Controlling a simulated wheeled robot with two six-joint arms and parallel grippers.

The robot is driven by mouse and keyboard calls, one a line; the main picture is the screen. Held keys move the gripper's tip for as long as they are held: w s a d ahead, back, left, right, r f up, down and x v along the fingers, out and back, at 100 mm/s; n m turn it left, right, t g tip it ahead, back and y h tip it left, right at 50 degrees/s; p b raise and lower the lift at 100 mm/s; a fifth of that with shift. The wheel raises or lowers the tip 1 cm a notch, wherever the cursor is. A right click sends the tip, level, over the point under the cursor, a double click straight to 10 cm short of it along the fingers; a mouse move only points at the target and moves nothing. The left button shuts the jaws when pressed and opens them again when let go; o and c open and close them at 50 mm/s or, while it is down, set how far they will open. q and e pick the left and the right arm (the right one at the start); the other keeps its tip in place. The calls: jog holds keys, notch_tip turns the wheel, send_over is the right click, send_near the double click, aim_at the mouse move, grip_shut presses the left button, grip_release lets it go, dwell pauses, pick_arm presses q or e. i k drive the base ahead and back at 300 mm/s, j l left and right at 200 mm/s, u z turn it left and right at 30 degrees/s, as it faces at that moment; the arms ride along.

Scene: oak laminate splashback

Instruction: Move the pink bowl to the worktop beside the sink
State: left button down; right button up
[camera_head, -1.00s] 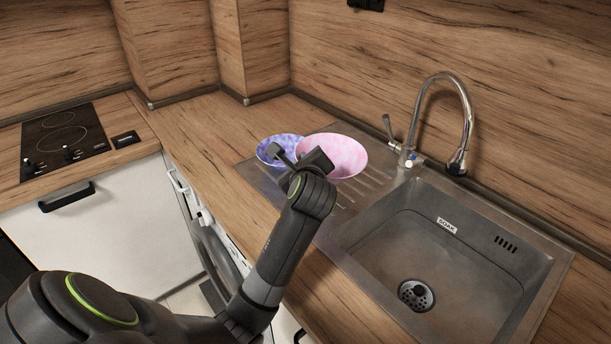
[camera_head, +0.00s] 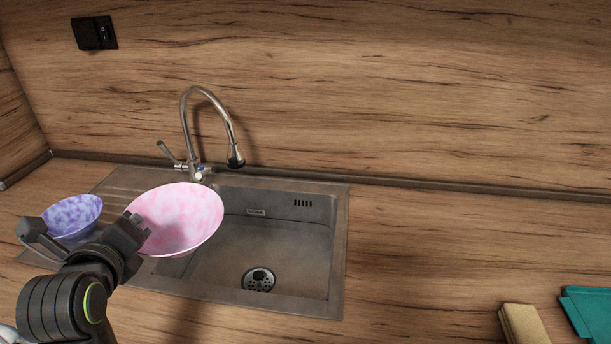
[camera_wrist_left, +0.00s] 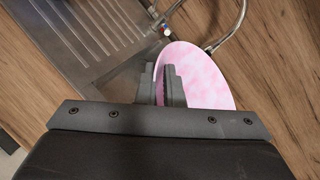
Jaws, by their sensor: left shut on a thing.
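The pink bowl (camera_head: 178,215) is mottled pink and white and tilted. My left gripper (camera_head: 138,236) is shut on its rim, at the bowl's left side in the head view. The bowl is held up and covers the left part of the sink basin and some of the drainboard. In the left wrist view the bowl's rim (camera_wrist_left: 205,80) passes between the two fingers (camera_wrist_left: 163,85). The sink (camera_head: 338,240) is steel, with bare worktop (camera_head: 420,250) to its right. My right gripper is not in view.
A blue-purple bowl (camera_head: 74,212) stands on the drainboard at the left, partly behind my gripper. The tap (camera_head: 196,135) rises behind the sink. A tan block (camera_head: 524,324) and a teal object (camera_head: 590,310) lie at the front right. The worktop between them and the sink is clear.

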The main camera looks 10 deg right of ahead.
aim_at(418, 322)
jog(key=k+l+z, duration=0.1)
jog(key=k+z, duration=0.15)
jog(key=k, duration=0.2)
jog(key=k+l+z, duration=0.25)
jog(key=k, duration=0.2)
jog(key=z, duration=1.2)
